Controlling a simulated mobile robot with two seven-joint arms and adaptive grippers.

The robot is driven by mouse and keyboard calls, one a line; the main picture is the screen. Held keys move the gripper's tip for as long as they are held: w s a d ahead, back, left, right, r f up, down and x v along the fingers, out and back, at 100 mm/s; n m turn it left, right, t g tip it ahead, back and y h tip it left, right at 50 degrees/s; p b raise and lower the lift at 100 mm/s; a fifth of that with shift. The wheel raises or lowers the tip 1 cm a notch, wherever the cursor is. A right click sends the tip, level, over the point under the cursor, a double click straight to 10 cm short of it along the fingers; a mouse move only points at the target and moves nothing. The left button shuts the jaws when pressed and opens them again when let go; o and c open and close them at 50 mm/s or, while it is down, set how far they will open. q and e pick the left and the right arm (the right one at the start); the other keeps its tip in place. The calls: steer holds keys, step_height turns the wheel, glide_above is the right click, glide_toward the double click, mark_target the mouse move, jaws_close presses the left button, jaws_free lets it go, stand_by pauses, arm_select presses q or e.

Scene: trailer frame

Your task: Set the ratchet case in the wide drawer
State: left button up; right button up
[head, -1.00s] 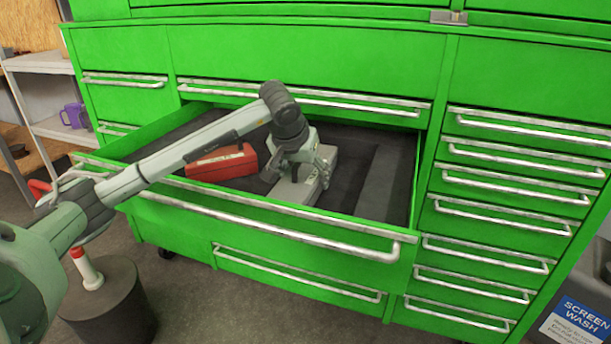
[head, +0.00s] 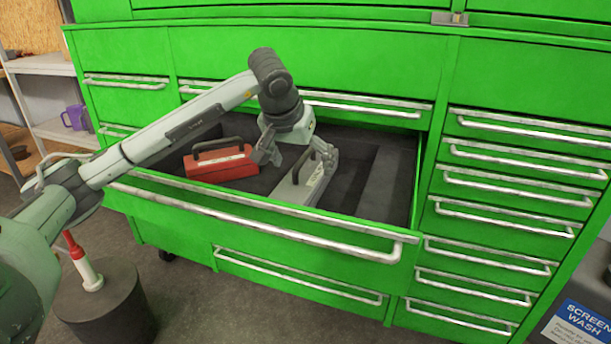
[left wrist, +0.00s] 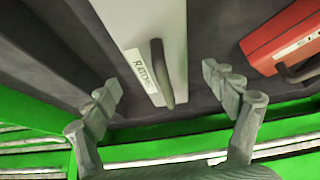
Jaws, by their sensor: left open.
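The grey ratchet case (head: 309,190) lies in the open wide drawer (head: 255,224), with its dark handle and white label facing up. It also shows in the left wrist view (left wrist: 137,22), where the label reads in part "RATCH". My left gripper (head: 293,156) is open above the case's far end. In the left wrist view my left gripper (left wrist: 167,85) has its fingers spread on either side of the case's handle, with nothing between them gripped. My right gripper is not in view.
A red case (head: 221,164) with a dark handle lies in the drawer left of the grey case. Bare dark liner (head: 386,185) shows at the drawer's right. Shut narrow drawers (head: 515,150) stand at right. A dark round stool (head: 105,302) bearing a red-and-white item stands at lower left.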

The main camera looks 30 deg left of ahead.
arm_select(q)
steer(key=v, duration=0.6)
steer(key=shift+c, duration=0.4)
